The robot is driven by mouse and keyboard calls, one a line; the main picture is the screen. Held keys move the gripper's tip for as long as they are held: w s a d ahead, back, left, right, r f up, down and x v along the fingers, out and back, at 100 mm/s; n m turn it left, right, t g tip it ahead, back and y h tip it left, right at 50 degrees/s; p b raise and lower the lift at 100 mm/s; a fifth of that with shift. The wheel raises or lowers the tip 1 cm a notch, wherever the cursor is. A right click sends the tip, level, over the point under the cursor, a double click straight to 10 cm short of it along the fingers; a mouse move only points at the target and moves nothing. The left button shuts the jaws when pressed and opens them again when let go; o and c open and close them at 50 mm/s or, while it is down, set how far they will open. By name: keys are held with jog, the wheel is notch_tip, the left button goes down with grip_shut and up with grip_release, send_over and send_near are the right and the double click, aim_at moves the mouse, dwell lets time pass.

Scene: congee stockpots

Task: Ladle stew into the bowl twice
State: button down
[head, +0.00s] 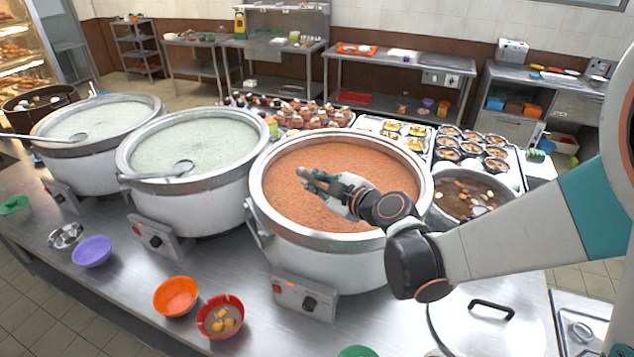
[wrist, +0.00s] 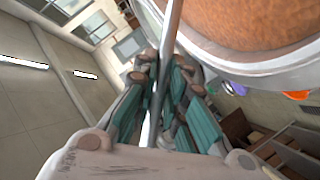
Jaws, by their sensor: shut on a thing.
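The stew is likely the orange-brown food (head: 325,165) filling the right large stockpot (head: 330,262); it also shows at the top right of the wrist view (wrist: 240,22). My gripper (head: 325,181) is over this pot in the head view. In the wrist view its teal-padded fingers (wrist: 160,80) are shut on a thin metal handle (wrist: 170,32), likely the ladle's. The ladle's bowl end is not visible in either view. An orange bowl (head: 175,296) and a red bowl (head: 220,325) holding yellowish pieces stand on the counter at the front; I cannot tell which is the task's bowl.
Two pots of pale congee (head: 200,140) stand to the left, each with a ladle across it. A purple bowl (head: 92,251) is at the front left. A smaller broth pot (head: 470,192) and a lid (head: 490,330) are at the right. Food trays (head: 395,125) stand behind.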

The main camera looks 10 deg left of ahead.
notch_tip(320, 180, up, 15)
jog(key=p, duration=0.9)
jog(key=shift+f+p, duration=0.15)
jog(key=shift+p, duration=0.2)
jog(key=shift+f+b, duration=0.15)
jog(key=shift+b, duration=0.35)
jog(key=shift+n+t+b, duration=0.5)
jog(key=shift+n+b, duration=0.3)
jog(key=shift+s, duration=0.1)
